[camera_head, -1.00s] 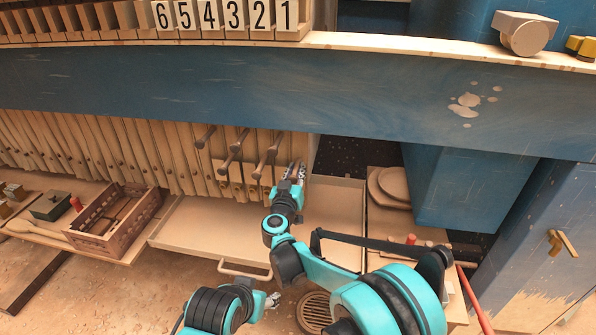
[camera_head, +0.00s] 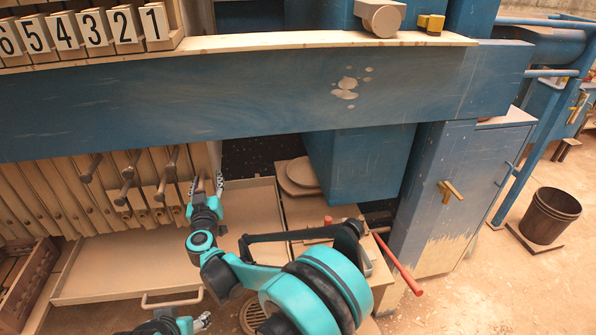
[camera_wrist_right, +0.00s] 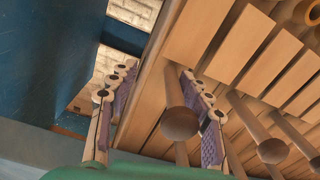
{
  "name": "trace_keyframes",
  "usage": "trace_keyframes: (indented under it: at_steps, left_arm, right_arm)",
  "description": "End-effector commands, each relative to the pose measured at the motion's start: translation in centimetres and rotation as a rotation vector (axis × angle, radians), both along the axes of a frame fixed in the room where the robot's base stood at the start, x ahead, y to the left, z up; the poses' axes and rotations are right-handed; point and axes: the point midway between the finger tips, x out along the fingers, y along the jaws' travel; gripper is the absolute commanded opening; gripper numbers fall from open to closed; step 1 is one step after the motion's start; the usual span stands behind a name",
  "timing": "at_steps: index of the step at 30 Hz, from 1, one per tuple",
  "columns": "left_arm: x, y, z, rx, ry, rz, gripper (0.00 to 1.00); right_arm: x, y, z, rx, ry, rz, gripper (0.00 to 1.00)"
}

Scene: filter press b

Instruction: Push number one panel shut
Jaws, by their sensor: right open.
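The number 1 plate (camera_head: 155,21) ends the row of number plates at upper left in the head view. Below it, the rightmost wooden panel (camera_head: 207,158) stands at the end of the panel row, partly hidden behind my right gripper (camera_head: 208,186). That gripper is open beside the end panel, with its fingers pointing up. In the right wrist view, a dark round-ended peg (camera_wrist_right: 180,120) and the panel's edge lie between the parted fingers (camera_wrist_right: 160,112). Whether they touch cannot be told. My left gripper (camera_head: 203,321) shows only partly at the bottom edge.
A blue beam (camera_head: 250,92) crosses above the panels. A shallow tray (camera_head: 110,292) lies below. A bench with round discs (camera_head: 300,175) and a red rod (camera_head: 398,262) stand to the right. A blue cabinet (camera_head: 440,215) and brown bin (camera_head: 550,214) are farther right.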

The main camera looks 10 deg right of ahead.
Motion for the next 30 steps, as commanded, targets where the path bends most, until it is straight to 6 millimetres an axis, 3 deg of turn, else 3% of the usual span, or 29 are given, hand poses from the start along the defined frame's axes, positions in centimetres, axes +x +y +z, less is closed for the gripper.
trace_keyframes:
  at_steps: [1, 6, 30]
  left_arm:
    - [0.0, 0.0, -0.1, 0.0, 0.0, 0.0, 0.53]
    - [0.0, 0.0, -0.1, 0.0, 0.0, 0.0, 0.53]
    - [0.0, 0.0, 0.2, 0.0, 0.0, 0.0, 0.53]
  right_arm:
    - [0.1, -2.0, -0.1, 0.0, 0.001, -0.02, 0.36]
    - [0.2, -6.0, -0.2, 0.0, 0.001, -0.027, 0.36]
    - [0.7, -22.7, 0.0, 0.0, 0.0, -0.025, 0.36]
